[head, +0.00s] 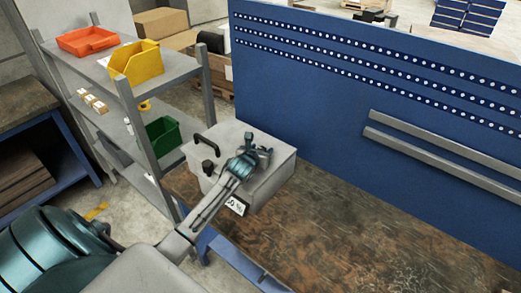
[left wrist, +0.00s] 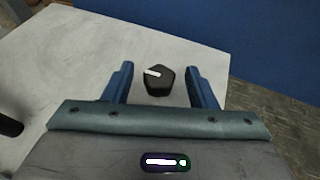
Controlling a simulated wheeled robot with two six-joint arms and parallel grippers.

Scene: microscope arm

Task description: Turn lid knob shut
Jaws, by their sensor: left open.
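A light grey metal box (head: 272,182) stands on the worn brown bench at the foot of the blue panel. Its top surface fills much of the left wrist view (left wrist: 70,60). A black faceted knob (left wrist: 159,82) with a white pointer line sits on this top. The pointer lies nearly crosswise in the left wrist view, tilted slightly. My left gripper (head: 260,154) is over the box top. In the left wrist view its two blue fingers (left wrist: 160,68) stand open on either side of the knob, with a gap on each side. My right gripper is not in view.
A black handle (head: 206,144) and a black knob-like part (head: 208,168) stand on the box's left side. A grey shelf rack at the left holds orange (head: 87,41), yellow (head: 137,62) and green (head: 163,135) bins. The brown bench top (head: 350,235) is clear at the right.

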